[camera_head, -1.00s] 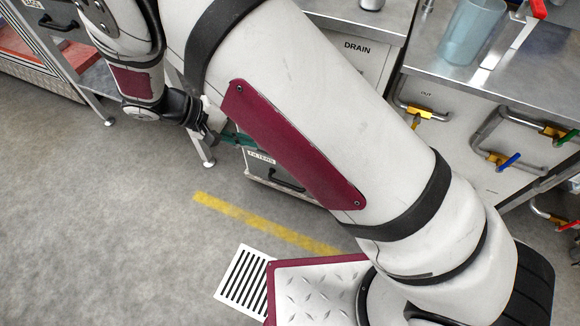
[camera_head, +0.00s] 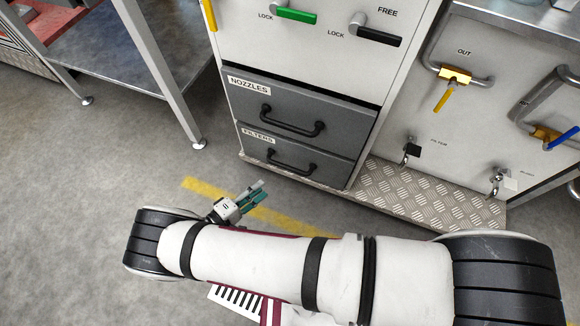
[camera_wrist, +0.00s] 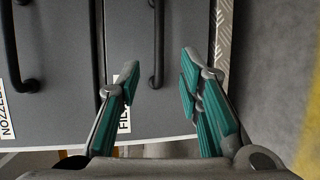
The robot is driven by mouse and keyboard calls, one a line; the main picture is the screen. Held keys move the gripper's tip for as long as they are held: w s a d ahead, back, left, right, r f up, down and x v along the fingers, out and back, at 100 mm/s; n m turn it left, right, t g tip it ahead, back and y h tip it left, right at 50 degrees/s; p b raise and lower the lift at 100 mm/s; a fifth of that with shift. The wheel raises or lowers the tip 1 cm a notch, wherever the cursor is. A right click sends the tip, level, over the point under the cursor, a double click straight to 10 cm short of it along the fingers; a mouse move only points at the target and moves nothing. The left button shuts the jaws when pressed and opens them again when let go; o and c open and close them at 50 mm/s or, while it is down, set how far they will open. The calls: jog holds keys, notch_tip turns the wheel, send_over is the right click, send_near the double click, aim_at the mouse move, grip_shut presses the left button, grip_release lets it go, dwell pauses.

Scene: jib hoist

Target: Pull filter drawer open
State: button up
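The filter drawer (camera_head: 322,169) is the lowest dark grey drawer of the cabinet, labelled FILTERS. It looks closed. Its black bar handle (camera_head: 290,168) runs across its front. In the head view my gripper (camera_head: 260,190) is low above the floor, in front of the drawer and a little left of the handle, apart from it. In the wrist view my gripper (camera_wrist: 150,92) is open and empty, with teal finger pads. The filter handle (camera_wrist: 157,50) appears between and beyond the fingers there. The FILTERS label (camera_wrist: 125,100) is partly hidden by the left finger.
The NOZZLES drawer (camera_head: 333,107) sits just above, closed, with its own handle (camera_head: 290,122). Green (camera_head: 295,15) and black (camera_head: 380,38) lock levers are above it. A tread-plate plinth (camera_head: 420,195) is at right. A steel table leg (camera_head: 165,80) stands at left. Floor before the drawers is clear.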

aim_at(288, 168)
jog(key=b+x, duration=0.3)
jog(key=x, duration=1)
jog(key=shift+w+d+f, duration=0.15)
jog(key=shift+w+d, duration=0.1)
jog(key=shift+c, duration=0.6)
grip_shut()
